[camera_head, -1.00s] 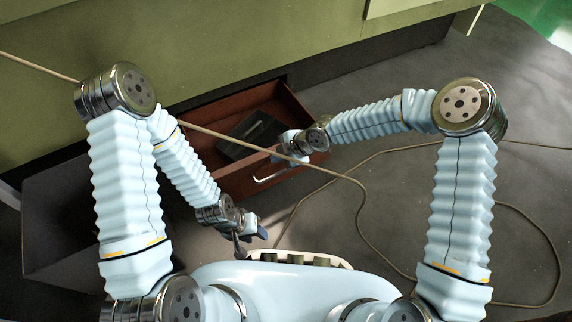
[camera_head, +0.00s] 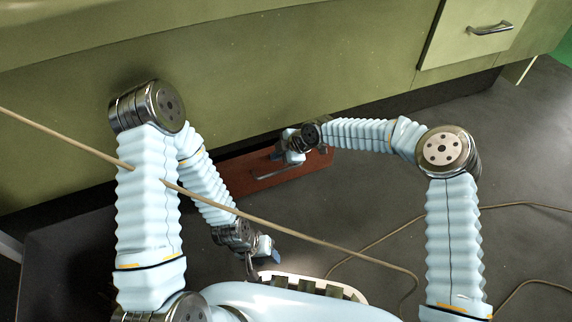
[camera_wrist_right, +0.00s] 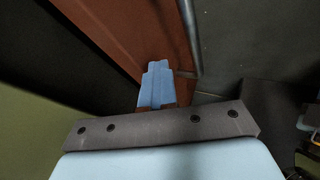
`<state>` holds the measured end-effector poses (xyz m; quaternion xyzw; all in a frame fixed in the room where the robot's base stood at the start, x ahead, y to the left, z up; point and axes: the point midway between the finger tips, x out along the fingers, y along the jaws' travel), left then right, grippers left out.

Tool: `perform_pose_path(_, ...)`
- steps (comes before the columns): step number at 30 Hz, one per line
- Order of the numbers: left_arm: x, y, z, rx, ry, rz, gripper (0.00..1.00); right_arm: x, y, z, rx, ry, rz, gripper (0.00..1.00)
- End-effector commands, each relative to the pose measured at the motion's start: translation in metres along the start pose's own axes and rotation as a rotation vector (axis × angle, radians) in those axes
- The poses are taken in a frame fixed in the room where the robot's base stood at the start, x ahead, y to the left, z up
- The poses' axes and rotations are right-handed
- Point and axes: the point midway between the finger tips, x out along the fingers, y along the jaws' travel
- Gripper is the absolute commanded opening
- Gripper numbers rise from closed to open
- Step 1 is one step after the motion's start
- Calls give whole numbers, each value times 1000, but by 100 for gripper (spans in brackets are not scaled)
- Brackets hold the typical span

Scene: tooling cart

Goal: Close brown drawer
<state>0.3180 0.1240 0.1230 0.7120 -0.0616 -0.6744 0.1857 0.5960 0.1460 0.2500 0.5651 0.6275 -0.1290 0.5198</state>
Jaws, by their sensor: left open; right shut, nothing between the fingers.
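The brown drawer (camera_head: 312,164) sits low in the green cabinet. Only its reddish-brown front shows, with no open interior in sight. My right gripper (camera_head: 287,156) is shut and empty, at the top of the drawer front. In the right wrist view, its blue fingers (camera_wrist_right: 157,86) are together against or just in front of the brown drawer front (camera_wrist_right: 115,35), beside its metal handle (camera_wrist_right: 188,35); exact contact is unclear. My left gripper (camera_head: 264,254) is open and empty, low in front of my body, apart from the drawer.
The green cabinet (camera_head: 300,70) fills the back. A green drawer with a metal handle (camera_head: 490,28) is at upper right. A tan cable (camera_head: 330,245) crosses the view and lies on the grey floor (camera_head: 520,150). The floor at right is otherwise clear.

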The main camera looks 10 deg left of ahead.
Motion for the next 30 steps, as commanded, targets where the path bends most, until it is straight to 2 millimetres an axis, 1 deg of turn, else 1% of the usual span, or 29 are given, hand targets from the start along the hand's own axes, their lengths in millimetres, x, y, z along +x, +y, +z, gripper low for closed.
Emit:
perform_pose_path(1, 3, -1, 0, 0, 0, 0, 42, 5, 4, -1, 2, 0, 2, 0)
perform_pose_path(6, 6, -2, 0, 0, 1, 0, 42, 11, 15, -4, 0, 0, 2, 0)
perform_pose_path(12, 7, -3, 0, -1, 2, 0, 42, 14, 21, -6, 0, 0, 2, 0)
perform_pose_path(23, 7, -3, 0, 0, 2, 0, 42, 14, 24, -6, -1, 1, 9, 0)
perform_pose_path(30, 10, -4, 0, -1, 3, 0, 42, 15, 19, -9, -3, 1, 5, 0)
